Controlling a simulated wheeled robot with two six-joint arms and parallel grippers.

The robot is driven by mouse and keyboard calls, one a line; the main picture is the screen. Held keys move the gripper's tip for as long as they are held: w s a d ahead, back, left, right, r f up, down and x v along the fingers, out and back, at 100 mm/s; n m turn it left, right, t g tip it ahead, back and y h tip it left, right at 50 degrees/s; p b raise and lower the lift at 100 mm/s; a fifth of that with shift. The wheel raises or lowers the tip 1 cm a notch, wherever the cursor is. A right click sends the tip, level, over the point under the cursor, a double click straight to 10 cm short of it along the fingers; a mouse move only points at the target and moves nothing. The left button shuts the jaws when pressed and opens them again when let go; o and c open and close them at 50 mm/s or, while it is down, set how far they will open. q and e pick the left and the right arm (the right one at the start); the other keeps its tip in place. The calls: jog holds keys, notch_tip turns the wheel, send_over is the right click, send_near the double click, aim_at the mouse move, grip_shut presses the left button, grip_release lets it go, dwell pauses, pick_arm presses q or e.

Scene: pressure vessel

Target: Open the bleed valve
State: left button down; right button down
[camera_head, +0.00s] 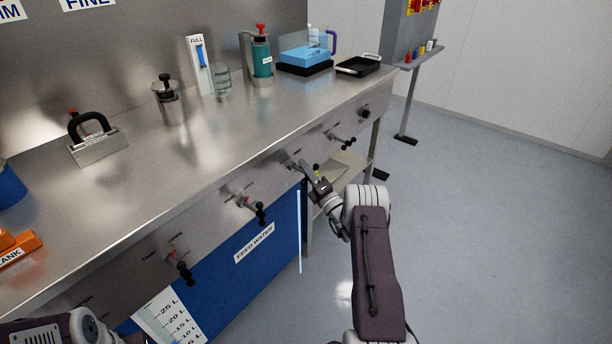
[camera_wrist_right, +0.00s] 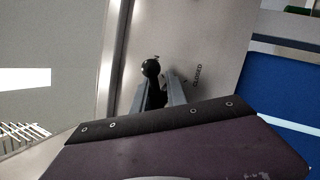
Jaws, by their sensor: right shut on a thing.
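My right gripper (camera_head: 306,168) is at the front panel under the worktop, at one of a row of black-handled valves. In the right wrist view its two fingers (camera_wrist_right: 163,80) are shut on a valve handle. The handle's black ball (camera_wrist_right: 151,68) shows at the fingertips, and the rest of it is hidden between the fingers. No label naming this valve as the bleed valve can be read. Part of my left arm shows at the lower left; its gripper is not seen.
Other valve handles on the panel are nearby: one to the left (camera_head: 257,210), one further left (camera_head: 183,270) and one to the right (camera_head: 347,141). The blue FEED WATER tank (camera_head: 275,262) stands below. The floor at the right is clear.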

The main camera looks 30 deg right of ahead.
jog(key=n+y+b, duration=0.2)
jog(key=n, duration=0.1)
jog(key=n+y+b, duration=0.2)
jog(key=n, duration=0.2)
jog(key=n+y+b, duration=0.2)
jog(key=n, duration=0.2)
jog(key=shift+s+a+r, duration=0.15)
jog(key=shift+a, duration=0.2)
jog(key=n+y, duration=0.1)
jog(key=n+g+y+b, duration=0.1)
jog(key=n, duration=0.1)
jog(key=n+y+b, duration=0.1)
jog(key=n, duration=0.1)
jog(key=shift+s+a, duration=0.1)
jog(key=shift+a, duration=0.15)
jog(key=shift+a+n+g+y+b, duration=0.2)
jog(key=shift+n+g+y+b, duration=0.6)
jog(key=shift+n, duration=0.9)
jog(key=shift+n+g, duration=0.3)
jog(key=c, duration=1.5)
grip_release()
jog(key=shift+o, duration=0.2)
jog(key=shift+s+a, duration=0.1)
